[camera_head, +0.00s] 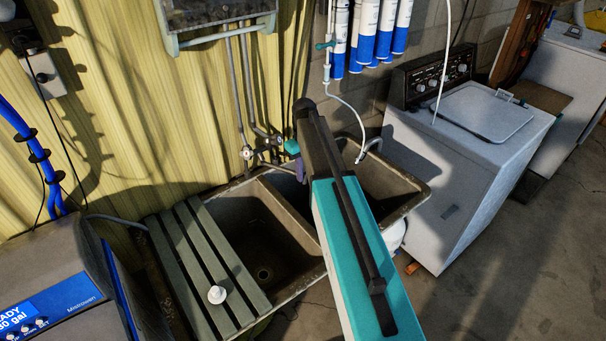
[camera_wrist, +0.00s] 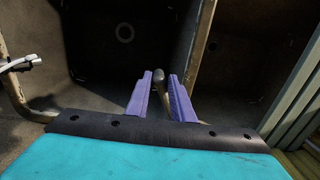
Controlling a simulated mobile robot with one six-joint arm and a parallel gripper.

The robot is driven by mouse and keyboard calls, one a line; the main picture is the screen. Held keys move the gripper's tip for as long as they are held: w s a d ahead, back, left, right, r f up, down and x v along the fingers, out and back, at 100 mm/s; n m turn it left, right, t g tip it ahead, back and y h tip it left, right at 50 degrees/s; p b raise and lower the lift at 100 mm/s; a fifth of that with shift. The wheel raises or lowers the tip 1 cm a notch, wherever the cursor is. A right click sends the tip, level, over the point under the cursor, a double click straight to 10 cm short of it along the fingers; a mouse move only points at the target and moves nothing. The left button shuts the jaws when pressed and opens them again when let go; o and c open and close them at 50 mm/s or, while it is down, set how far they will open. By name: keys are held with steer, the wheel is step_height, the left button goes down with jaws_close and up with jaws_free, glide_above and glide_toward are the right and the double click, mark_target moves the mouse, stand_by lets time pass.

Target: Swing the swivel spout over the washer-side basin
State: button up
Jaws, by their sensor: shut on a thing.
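My gripper (camera_wrist: 160,83) is shut on the swivel spout (camera_wrist: 161,80), whose grey-brown end shows between the purple fingers in the wrist view. There the spout lies by the divider (camera_wrist: 204,45), on the side of the washer-side basin (camera_wrist: 100,50). In the head view, a purple finger (camera_head: 300,169) shows at the back of the sink, and my arm hides the spout and divider. The washer-side basin (camera_head: 385,185) is right of my arm. The other basin (camera_head: 262,235) is on the left, with an open drain.
Wall valves and pipes (camera_head: 247,153) rise behind the sink. Slats (camera_head: 205,255) with a white knob lie left. The washer (camera_head: 470,150) stands right.

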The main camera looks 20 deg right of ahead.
steer(key=shift+w+d, duration=0.75)
steer(key=shift+w, duration=0.3)
steer(key=shift+o, duration=0.3)
steer(key=shift+w+d, duration=0.4)
steer(key=shift+w, duration=0.4)
steer(key=shift+w+d, duration=0.35)
steer(key=shift+w, duration=0.4)
steer(key=shift+w+d+r, duration=0.15)
steer(key=shift+w, duration=0.1)
steer(key=o, duration=0.9)
steer(key=shift+w, duration=0.15)
steer(key=shift+d, duration=0.1)
